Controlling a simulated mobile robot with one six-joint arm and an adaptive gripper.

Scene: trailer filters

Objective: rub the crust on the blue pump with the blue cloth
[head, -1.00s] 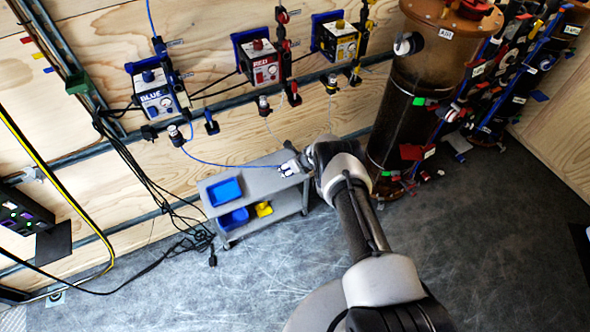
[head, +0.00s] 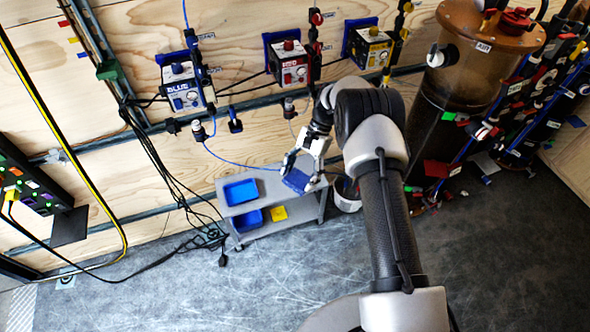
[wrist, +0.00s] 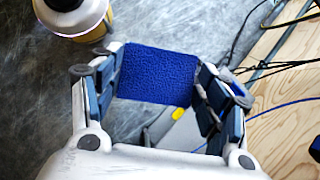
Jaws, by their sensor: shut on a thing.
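The blue pump (head: 187,90), a white box with a blue backplate and a "BLUE" label, is mounted on the plywood wall at upper left in the head view. Any crust on it is too small to make out. My gripper (head: 304,178) is over the right end of the grey cart, below and to the right of the pump and well apart from it. It is shut on the blue cloth (wrist: 158,75), which spans between the fingers in the wrist view. The cloth also shows below the fingers in the head view (head: 297,181).
The grey cart (head: 262,183) holds a blue tray (head: 241,191), a lower blue bin (head: 247,220) and a yellow item (head: 278,213). The red pump (head: 291,70) and yellow pump (head: 371,50) hang to the right. A blue tube (head: 240,161) and black cables run below the pumps.

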